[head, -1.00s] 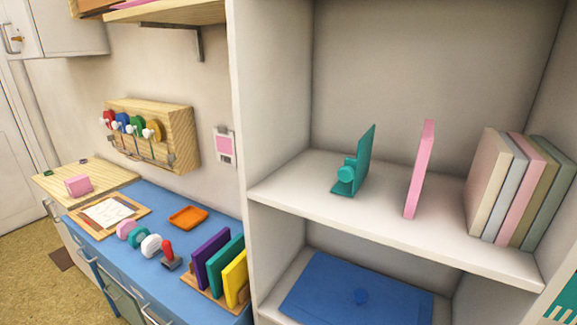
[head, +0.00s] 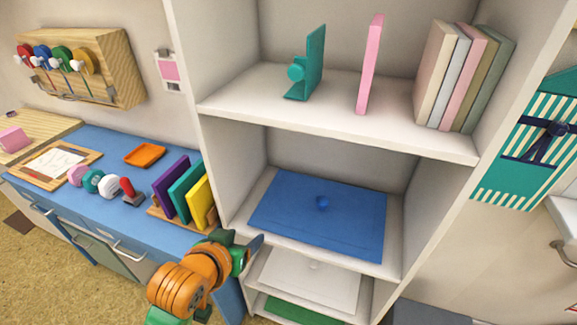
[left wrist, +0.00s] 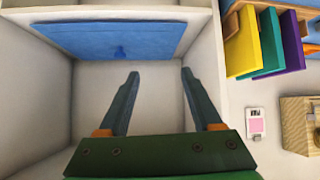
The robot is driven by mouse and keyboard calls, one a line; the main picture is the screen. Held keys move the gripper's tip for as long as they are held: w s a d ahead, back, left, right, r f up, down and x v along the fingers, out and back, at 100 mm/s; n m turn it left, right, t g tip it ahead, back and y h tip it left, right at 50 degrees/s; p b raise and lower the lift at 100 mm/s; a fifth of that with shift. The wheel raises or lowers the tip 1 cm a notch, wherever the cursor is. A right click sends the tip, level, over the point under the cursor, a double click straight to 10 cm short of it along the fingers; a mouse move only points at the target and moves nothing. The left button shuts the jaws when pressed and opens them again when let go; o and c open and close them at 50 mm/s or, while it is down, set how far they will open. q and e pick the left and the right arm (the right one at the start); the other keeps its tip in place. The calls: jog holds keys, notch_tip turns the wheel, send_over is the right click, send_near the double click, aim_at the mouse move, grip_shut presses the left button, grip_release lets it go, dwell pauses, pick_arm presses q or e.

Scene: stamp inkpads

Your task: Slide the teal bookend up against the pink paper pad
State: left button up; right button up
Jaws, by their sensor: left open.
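The teal bookend (head: 312,64) stands upright on the upper shelf (head: 285,112), with a round knob on its left side. The pink paper pad (head: 371,66) stands upright on the same shelf to its right, with a clear gap between them. My left gripper (head: 250,246) is low in front of the shelf unit, well below the bookend, left of the blue panel. In the left wrist view its two dark green fingers (left wrist: 157,88) are wide apart with nothing between them. The bookend and pad are not in the left wrist view. My right gripper is not in view.
A row of several books (head: 462,80) stands at the right of the upper shelf. The blue panel (head: 345,228) with a knob lies in the compartment below. Coloured upright boards (head: 186,188) stand on the blue counter at left. A divider wall (head: 197,70) bounds the shelf's left.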

pick_arm(q)
jog(key=w+d+r+t+h, duration=0.1)
jog(key=w+d+r+t, duration=0.15)
jog(key=r, duration=0.45)
jog(key=w+d+r+t, duration=0.1)
jog(key=w+r, duration=0.2)
jog(key=r, duration=0.3)
jog(key=m+t+h, duration=0.2)
jog(key=t, duration=0.2)
send_near(295, 74)
jog(key=w, duration=0.1)
jog(key=p+x, duration=0.2)
jog(key=x, duration=0.4)
jog(key=shift+w+d+r+p, duration=0.15)
jog(key=shift+w+p, duration=0.15)
jog(key=shift+p, duration=0.1)
jog(key=shift+w+d, duration=0.15)
jog(key=shift+w, duration=0.15)
jog(key=shift+s, duration=0.1)
jog(key=shift+c, duration=0.4)
grip_shut()
